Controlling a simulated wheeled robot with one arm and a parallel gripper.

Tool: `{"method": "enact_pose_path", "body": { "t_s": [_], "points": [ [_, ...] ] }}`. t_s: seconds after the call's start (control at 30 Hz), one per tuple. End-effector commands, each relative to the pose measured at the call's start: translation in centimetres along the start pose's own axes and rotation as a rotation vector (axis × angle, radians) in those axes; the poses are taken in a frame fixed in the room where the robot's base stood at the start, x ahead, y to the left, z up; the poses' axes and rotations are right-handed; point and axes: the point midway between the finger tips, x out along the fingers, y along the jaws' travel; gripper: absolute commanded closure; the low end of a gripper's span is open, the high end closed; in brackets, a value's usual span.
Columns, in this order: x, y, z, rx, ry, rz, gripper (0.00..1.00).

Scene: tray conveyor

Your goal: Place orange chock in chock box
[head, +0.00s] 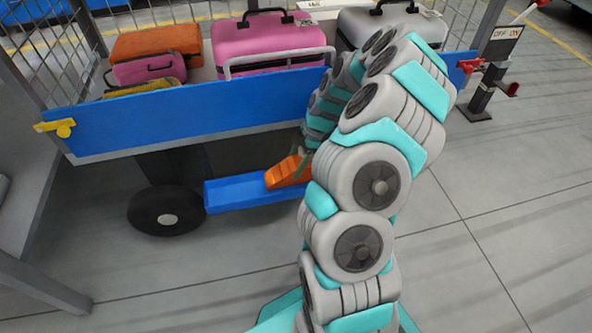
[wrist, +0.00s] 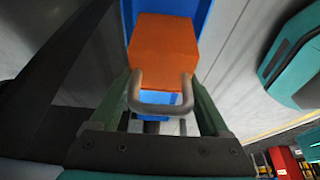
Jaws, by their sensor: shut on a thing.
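The orange chock (head: 284,174) is a wedge-shaped block with a grey metal handle (wrist: 160,105) on its end. It overlaps the right part of the long blue chock box (head: 235,194) in the head view. My gripper (wrist: 162,92) is shut on the chock, with green fingers on either side of the handle. The wrist view shows the chock (wrist: 163,45) in line with the blue box (wrist: 206,15) behind it. I cannot tell whether the chock touches the box floor or hangs just above it. My arm hides the right end of the box.
The box is low on the side of a blue baggage cart (head: 190,120), right of a black wheel (head: 165,210). Suitcases, including a pink one (head: 262,45), stand on the cart. A lever post (head: 487,85) stands at the right. The floor in front is clear.

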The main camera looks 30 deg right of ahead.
Motion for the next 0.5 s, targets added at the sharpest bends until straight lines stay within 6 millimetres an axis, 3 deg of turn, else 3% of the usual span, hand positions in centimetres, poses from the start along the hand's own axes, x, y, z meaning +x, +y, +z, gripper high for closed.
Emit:
{"method": "enact_pose_path", "body": {
  "t_s": [0.5],
  "points": [
    [3.6,-0.1,1.5,0.0,0.0,0.0,1.0]
  ]
}}
